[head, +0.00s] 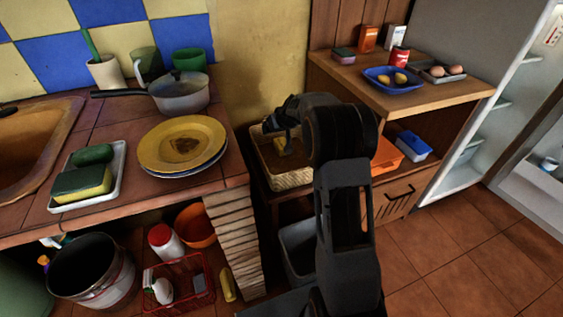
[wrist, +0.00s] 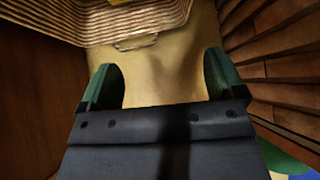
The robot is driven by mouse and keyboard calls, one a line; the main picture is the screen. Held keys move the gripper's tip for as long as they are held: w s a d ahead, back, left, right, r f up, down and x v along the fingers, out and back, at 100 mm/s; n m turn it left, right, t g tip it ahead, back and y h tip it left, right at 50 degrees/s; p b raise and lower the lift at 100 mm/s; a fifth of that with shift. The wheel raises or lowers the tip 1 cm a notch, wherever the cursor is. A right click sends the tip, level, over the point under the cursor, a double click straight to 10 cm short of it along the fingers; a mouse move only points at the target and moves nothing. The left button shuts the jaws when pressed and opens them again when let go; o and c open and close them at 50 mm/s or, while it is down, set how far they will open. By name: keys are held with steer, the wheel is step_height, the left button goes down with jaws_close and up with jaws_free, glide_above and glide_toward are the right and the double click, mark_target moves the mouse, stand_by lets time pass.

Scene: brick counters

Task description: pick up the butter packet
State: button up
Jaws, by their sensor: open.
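A small yellow block, which looks like the butter packet (head: 284,147), lies in the wicker basket (head: 290,181) in the head view, partly hidden by my arm. My gripper (head: 275,119) is above the basket's back part, over or near the block; the exact gap cannot be told. In the wrist view my gripper (wrist: 162,85) is open, with its two green fingers apart and nothing held between them. The basket also shows at the top left of that view (wrist: 115,22). I cannot make out the packet clearly there.
The yellow wall (wrist: 165,70) lies ahead of the fingers. A tiled counter (head: 110,215) with plates (head: 180,145) and a pan (head: 180,95) stands left of the basket. A wooden shelf (head: 440,98) stands right, with an orange container (head: 386,155) and a blue-and-white box (head: 413,147) below.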

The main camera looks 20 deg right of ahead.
steer(key=h+b, duration=0.1)
steer(key=b, duration=0.4)
glide_toward(283, 145)
steer(key=shift+t, duration=0.4)
steer(key=x, duration=0.5)
steer(key=shift+s+f, duration=0.2)
steer(key=shift+f, duration=0.3)
steer(key=shift+b+x, duration=0.3)
steer(key=shift+x, duration=2.8)
steer(key=shift+w+r, duration=0.1)
steer(key=shift+r, duration=0.1)
steer(key=shift+c, duration=0.4)
steer(key=c, duration=1)
